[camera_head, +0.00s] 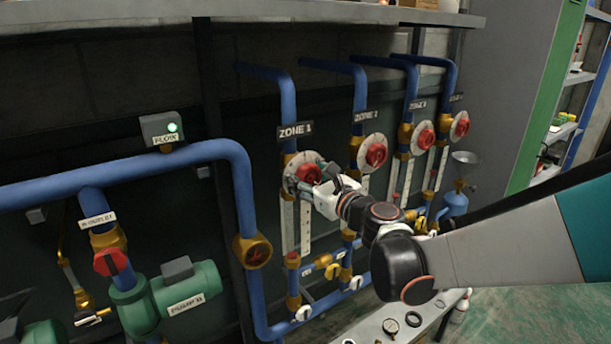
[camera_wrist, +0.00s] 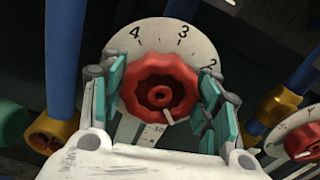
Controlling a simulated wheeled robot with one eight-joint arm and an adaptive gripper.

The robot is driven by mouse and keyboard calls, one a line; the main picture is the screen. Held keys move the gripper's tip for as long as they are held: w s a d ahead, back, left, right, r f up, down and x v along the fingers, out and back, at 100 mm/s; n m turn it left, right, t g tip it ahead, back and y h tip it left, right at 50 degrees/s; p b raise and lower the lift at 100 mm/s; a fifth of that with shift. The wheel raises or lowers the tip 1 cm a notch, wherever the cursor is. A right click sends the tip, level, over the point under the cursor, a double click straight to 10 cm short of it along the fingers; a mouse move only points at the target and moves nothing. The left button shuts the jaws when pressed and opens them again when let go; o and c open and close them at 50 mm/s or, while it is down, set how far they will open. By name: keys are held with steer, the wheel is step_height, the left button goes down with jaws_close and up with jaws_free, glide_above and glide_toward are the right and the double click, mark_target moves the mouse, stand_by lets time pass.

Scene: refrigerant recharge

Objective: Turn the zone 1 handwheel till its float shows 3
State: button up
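The zone 1 handwheel (camera_wrist: 160,88) is red and lobed, in front of a pale round dial (camera_wrist: 190,45) with 4, 3 and 2 readable. A small white mark shows at the wheel's lower right edge. In the head view the handwheel (camera_head: 308,173) sits under the ZONE 1 sign (camera_head: 295,130). My gripper (camera_wrist: 162,85) has its teal-padded fingers on either side of the wheel, close to its rim; contact is unclear. In the head view my gripper (camera_head: 322,182) reaches the wheel from the right. The white zone 1 scale (camera_head: 306,215) hangs below; its float is too small to read.
Similar red handwheels, including zone 2's (camera_head: 376,155), stand in a row to the right. Blue pipes (camera_head: 245,200) run left of and below zone 1. A yellow-brass fitting (camera_wrist: 48,133) is at the wrist view's left. A low bench (camera_head: 375,325) stands below.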

stand_by(0.3)
steer(key=n, duration=0.6)
steer(key=shift+n+p, duration=0.35)
steer(key=shift+n, duration=0.05)
steer(key=n, duration=1.2)
steer(key=shift+f+n+p, duration=0.1)
steer(key=shift+n+p, duration=0.2)
steer(key=shift+p, duration=0.05)
steer(key=shift+n, duration=2.2)
steer(key=o, duration=1.1)
